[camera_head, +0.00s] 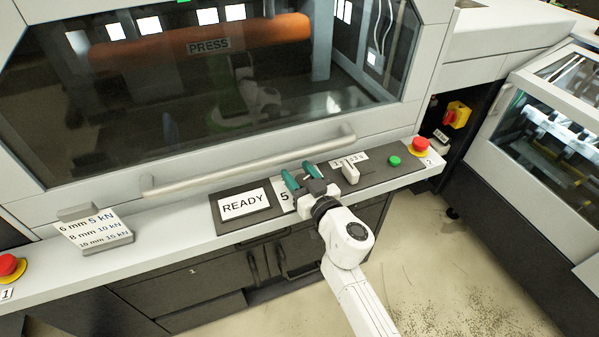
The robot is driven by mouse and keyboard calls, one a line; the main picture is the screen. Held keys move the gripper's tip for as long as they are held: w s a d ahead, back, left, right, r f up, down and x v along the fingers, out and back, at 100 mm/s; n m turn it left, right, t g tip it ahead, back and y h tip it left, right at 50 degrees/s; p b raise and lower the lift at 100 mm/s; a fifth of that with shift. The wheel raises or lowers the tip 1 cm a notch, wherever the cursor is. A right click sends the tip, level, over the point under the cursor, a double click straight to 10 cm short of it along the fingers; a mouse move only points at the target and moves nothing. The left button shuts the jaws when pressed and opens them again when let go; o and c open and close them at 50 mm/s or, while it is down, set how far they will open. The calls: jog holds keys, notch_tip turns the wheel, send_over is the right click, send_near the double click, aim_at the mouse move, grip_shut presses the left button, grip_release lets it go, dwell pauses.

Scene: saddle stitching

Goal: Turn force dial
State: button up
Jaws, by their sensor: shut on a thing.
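My gripper (302,178), with teal fingertips, reaches over the press's dark control panel (378,178). Its fingers are closed around the force dial, between the "5" readout and the white lever. The dial is mostly hidden by the fingers; a small pale bit shows between them. The readout (284,195) shows "5", partly covered by my gripper. A display (244,204) to its left reads "READY". A tilted card (96,231) at the left lists 6 mm 5 kN, 8 mm 10 kN and 10 mm 15 kN.
A white lever (350,171) stands just right of my gripper by a numbered scale. A green button (394,161) and red stop buttons (420,146) (10,266) sit on the ledge. A long handle bar (245,163) runs behind the panel, below the press window.

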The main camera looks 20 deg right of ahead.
jog(key=shift+n+y+p, duration=0.45)
jog(key=shift+n+y, duration=0.25)
jog(key=shift+y, duration=0.4)
jog(key=n+y, duration=0.1)
jog(key=g+y, duration=0.1)
jog(key=n+y, duration=0.1)
jog(key=shift+a+n+g+y+p, duration=0.25)
jog(key=shift+n+g+y+p, duration=0.05)
jog(key=shift+g+y+p, duration=0.1)
jog(key=shift+s+a+n+g+y, duration=0.2)
jog(key=shift+n+g+y, duration=0.7)
jog(key=shift+y, duration=0.3)
jog(key=shift+s+a+n+g+y, duration=0.1)
jog(key=shift+a+n+g+y, duration=0.05)
jog(key=shift+n+g+y, duration=0.8)
jog(key=shift+n+y, duration=0.25)
jog(key=shift+y, duration=0.2)
jog(key=o, duration=1)
jog(key=shift+c, duration=0.2)
jog(key=shift+s, duration=0.1)
jog(key=b+v, duration=0.1)
jog(key=v, duration=0.9)
jog(key=shift+s+d, duration=0.15)
jog(key=shift+d, duration=0.1)
